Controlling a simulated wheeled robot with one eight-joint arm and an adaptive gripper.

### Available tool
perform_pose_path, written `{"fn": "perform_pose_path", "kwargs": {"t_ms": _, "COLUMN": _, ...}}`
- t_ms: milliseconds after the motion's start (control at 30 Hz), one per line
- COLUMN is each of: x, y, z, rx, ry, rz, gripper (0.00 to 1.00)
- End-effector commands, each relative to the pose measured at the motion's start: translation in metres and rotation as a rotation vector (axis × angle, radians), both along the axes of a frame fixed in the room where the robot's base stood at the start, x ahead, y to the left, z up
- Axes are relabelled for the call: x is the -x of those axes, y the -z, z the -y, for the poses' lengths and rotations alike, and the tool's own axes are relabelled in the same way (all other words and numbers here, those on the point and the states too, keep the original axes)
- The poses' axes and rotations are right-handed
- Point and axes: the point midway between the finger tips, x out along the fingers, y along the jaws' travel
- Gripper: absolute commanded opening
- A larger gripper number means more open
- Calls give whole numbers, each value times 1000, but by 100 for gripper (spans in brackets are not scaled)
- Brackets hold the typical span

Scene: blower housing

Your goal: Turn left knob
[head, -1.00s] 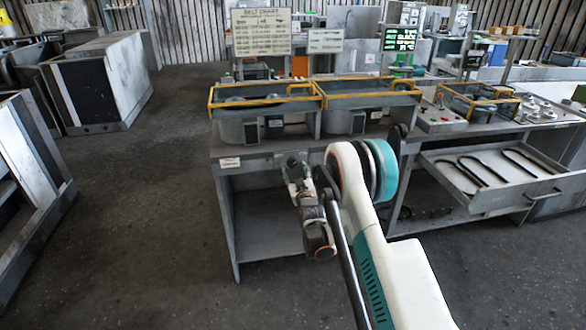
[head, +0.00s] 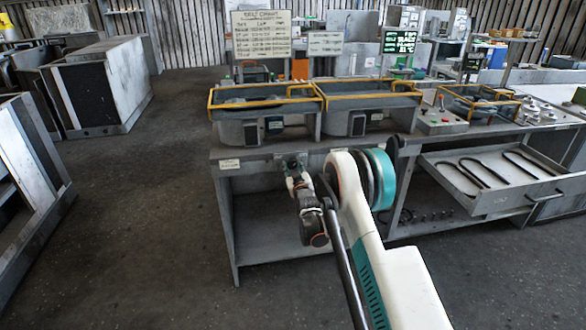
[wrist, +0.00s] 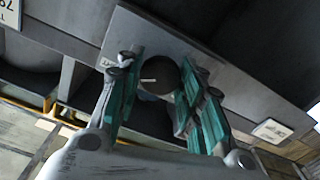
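A round dark knob (wrist: 157,77) with a pale mark across its face sits on a grey panel (wrist: 150,30) in the wrist view. My gripper (wrist: 158,64) faces it with its two teal fingers apart, one on each side of the knob. The fingers lie close to the knob's sides; I cannot tell whether they touch it. In the head view my gripper (head: 293,164) is at the front edge of the bench, below the left housing, and it hides the knob there.
Two grey housings with yellow rims, left (head: 262,118) and right (head: 368,108), stand on the workbench (head: 228,190). An open drawer (head: 500,185) holding dark bent rods juts out at the right.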

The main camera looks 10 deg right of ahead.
Motion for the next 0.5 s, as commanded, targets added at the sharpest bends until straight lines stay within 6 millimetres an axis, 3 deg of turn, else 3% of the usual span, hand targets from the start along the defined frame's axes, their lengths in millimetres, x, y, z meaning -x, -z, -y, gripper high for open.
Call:
{"fn": "perform_pose_path", "kwargs": {"t_ms": 267, "x": 0, "y": 0, "z": 0, "rx": -28, "ry": 0, "rz": 0, "gripper": 11}}
{"fn": "perform_pose_path", "kwargs": {"t_ms": 500, "x": 0, "y": 0, "z": 0, "rx": -152, "ry": 0, "rz": 0, "gripper": 11}}
